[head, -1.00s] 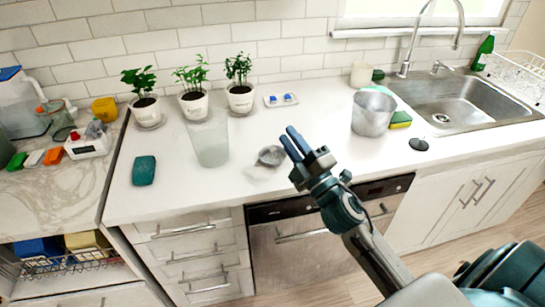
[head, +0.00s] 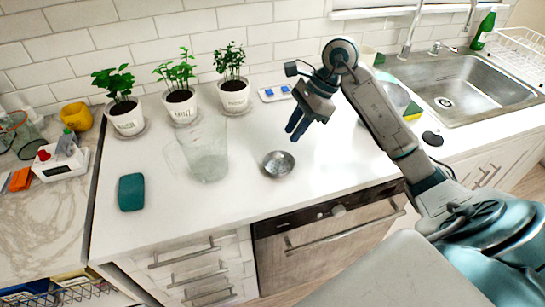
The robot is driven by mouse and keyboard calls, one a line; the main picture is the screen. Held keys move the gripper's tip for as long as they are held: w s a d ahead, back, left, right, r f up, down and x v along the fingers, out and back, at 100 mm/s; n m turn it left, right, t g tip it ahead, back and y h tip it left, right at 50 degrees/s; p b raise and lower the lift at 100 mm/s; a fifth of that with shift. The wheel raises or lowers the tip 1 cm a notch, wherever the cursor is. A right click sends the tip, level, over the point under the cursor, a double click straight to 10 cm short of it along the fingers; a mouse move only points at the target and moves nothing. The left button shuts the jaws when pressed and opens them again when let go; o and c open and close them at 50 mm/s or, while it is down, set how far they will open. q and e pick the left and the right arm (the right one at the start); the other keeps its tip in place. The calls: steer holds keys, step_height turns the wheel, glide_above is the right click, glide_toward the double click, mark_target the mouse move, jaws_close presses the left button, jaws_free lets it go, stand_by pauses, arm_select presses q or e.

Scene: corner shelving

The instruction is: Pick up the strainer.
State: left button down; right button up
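A small round metal bowl (head: 278,163), which looks like the strainer, sits on the white counter near its front edge. Fine detail on it is too small to tell. My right gripper (head: 297,128) is above the counter, up and slightly right of the bowl in the head view. Its two blue fingers point down and to the left and sit close together in this view, so I cannot tell how far apart they are. It is not touching the bowl and nothing shows between the fingers. My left gripper is not in view.
A clear measuring jug (head: 205,155) stands left of the bowl. Several potted plants, including one (head: 234,95), line the wall. A teal sponge (head: 131,192) lies at the left. A dark disc (head: 432,138) lies by the sink (head: 470,85). My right arm partly hides a metal container.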

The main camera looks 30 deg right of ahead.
mark_target(280, 155)
steer(key=shift+h, duration=0.3)
steer(key=x, duration=0.3)
steer(key=p+x, duration=0.1)
steer(key=shift+s+d+f, duration=0.1)
steer(key=shift+d+f, duration=0.15)
steer(key=shift+f, duration=0.25)
steer(key=shift+a+f+p, duration=0.35)
steer(key=shift+f+p, duration=0.05)
steer(key=shift+p, duration=0.1)
steer(key=p+x, duration=0.1)
steer(key=x, duration=0.2)
steer(key=shift+a+f+p, duration=0.1)
steer(key=shift+a+p, duration=0.2)
steer(key=shift+a+f, duration=0.15)
steer(key=shift+f, duration=0.3)
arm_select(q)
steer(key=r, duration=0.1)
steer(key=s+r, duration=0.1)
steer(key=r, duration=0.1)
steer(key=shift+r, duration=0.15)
arm_select(e)
steer(key=shift+w, duration=0.25)
jaws_close()
